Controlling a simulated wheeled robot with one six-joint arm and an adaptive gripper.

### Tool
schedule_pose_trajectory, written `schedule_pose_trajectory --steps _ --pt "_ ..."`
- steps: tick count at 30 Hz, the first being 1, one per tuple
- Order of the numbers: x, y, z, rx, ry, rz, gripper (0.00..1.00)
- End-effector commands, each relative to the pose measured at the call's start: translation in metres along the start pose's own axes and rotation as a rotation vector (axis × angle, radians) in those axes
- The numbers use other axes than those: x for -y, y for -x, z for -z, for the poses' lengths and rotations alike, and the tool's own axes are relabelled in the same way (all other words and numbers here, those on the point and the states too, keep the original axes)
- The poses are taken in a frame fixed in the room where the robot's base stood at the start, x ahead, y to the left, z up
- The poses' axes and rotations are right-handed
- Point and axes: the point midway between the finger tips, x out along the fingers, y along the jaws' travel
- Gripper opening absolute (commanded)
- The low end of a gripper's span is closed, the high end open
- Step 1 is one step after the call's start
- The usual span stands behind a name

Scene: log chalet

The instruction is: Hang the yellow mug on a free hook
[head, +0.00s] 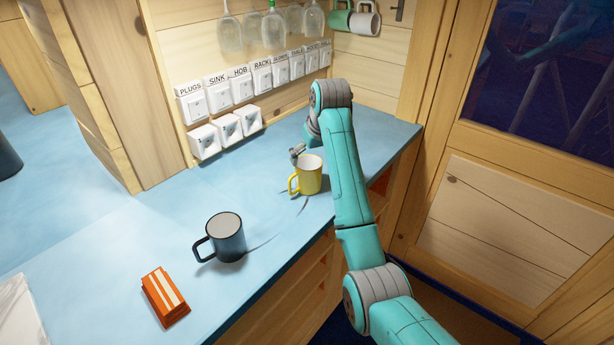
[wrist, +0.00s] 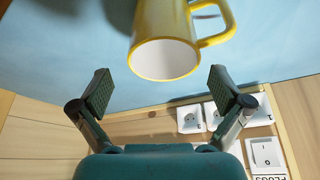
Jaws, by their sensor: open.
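The yellow mug (head: 309,178) stands upright on the blue counter, its handle towards the left in the head view. In the wrist view the yellow mug (wrist: 165,45) shows its rim and white inside, with its handle to the right. My gripper (wrist: 160,88) is open, with one finger to each side of the mug's rim and the mug just beyond the fingertips. In the head view my gripper (head: 298,152) is mostly hidden behind the mug and my arm. A green mug (head: 340,19) and a white mug (head: 366,20) hang on the back wall at the top; free hooks cannot be made out.
A dark blue-grey mug (head: 227,240) and an orange packet (head: 165,296) stand on the counter (head: 150,235) nearer the front. Labelled switches (head: 242,87) and sockets (head: 228,130) line the wall. Glasses (head: 272,30) hang above them.

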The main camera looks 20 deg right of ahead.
Motion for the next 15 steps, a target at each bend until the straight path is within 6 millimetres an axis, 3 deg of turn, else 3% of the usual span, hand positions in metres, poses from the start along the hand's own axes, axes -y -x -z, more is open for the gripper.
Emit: schedule_pose_trajectory --steps 7,15 --pt "0.002 -0.017 -0.001 0.002 0.0 0.0 1.0" --pt "0.005 -0.053 -0.002 0.001 0.0 0.0 1.0"
